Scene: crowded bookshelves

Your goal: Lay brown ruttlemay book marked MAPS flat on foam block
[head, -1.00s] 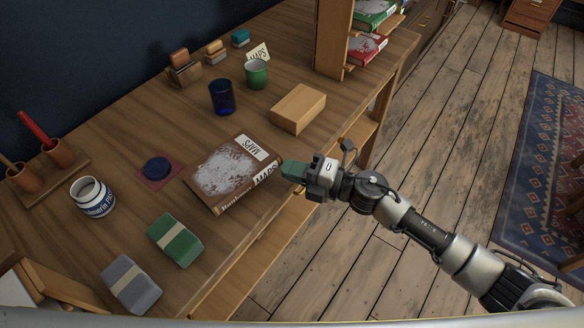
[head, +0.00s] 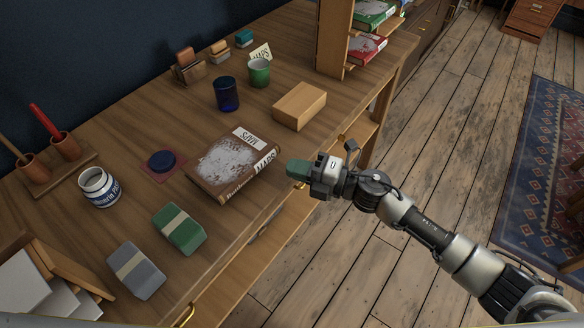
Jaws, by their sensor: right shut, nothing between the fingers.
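The brown book marked MAPS (head: 224,163) lies flat on the desk, its worn pale-patched cover up and its lettered spine towards the front edge. My right gripper (head: 291,170) is shut and empty, its green fingertips just right of the book's right corner, with a small gap in the picture. A plain tan block (head: 300,106) lies behind and right of the book, its top bare; it may be the foam block, but its material is not certain. My left gripper is not in view.
A green banded block (head: 179,228) and a grey banded block (head: 136,270) lie at the front left. A jar (head: 99,188), a dark blue disc (head: 161,161), a blue cup (head: 227,94) and a green cup (head: 259,72) stand around. A shelf upright (head: 333,40) rises at the back right.

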